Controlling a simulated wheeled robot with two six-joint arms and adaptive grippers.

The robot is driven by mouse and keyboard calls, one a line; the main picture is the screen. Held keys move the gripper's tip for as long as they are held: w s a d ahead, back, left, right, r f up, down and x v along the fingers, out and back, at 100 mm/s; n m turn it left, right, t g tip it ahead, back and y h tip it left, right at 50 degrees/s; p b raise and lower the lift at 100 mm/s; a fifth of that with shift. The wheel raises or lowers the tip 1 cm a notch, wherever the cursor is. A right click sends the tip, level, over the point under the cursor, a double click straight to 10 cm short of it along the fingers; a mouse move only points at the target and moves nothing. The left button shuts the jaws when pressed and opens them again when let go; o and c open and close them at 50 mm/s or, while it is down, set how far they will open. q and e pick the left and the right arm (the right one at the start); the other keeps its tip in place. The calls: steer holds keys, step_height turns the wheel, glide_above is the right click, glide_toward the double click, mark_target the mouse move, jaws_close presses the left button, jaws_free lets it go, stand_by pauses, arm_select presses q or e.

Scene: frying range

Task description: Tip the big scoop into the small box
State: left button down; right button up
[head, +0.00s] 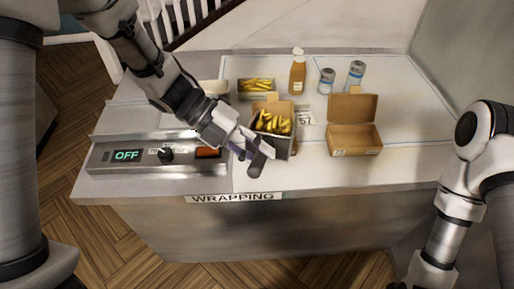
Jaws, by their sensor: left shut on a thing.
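My left gripper (256,155) is shut on the big scoop (283,147), a dark grey open-topped holder full of yellow chips (274,123). The scoop looks roughly level, and the chips lie inside it. Brown cardboard (272,97) shows just behind the scoop and a little at its lower right; this seems to be a small box mostly hidden by the scoop. I cannot tell how far the scoop is above it. A wider open cardboard box (355,138) stands to the right, lid up, and looks empty. My right gripper is out of view below the frame.
A tray of chips (257,94) stands behind the scoop. A brown bottle (297,75) and two grey-blue tins (326,82) (356,74) stand at the back. A control panel reading OFF (127,156) lies at left. The counter's right side (415,140) is clear.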

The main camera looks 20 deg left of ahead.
arm_select(q)
steer(key=shift+w+r+n+g+p, duration=0.4)
steer(key=shift+w+r+p, duration=0.45)
steer(key=shift+p, duration=0.95)
steer(key=shift+w+r+n+g+p, duration=0.25)
steer(key=shift+w+r+g+p, duration=0.25)
steer(key=shift+r+p, duration=0.9)
steer(key=shift+w+r+n+g+p, duration=0.35)
steer(key=shift+w+r+p, duration=0.35)
steer(key=shift+p, duration=1.45)
steer(key=shift+w+r+n+g+p, duration=0.25)
steer(key=shift+w+p, duration=0.25)
steer(key=shift+w, duration=0.15)
steer(key=shift+w+r+n+g+p, duration=0.15)
steer(key=shift+w+g+p, duration=0.05)
steer(key=shift+w+p, duration=0.35)
steer(key=shift+w+r+g+h, duration=0.3)
steer(key=shift+w+r, duration=0.15)
steer(key=shift+w, duration=0.15)
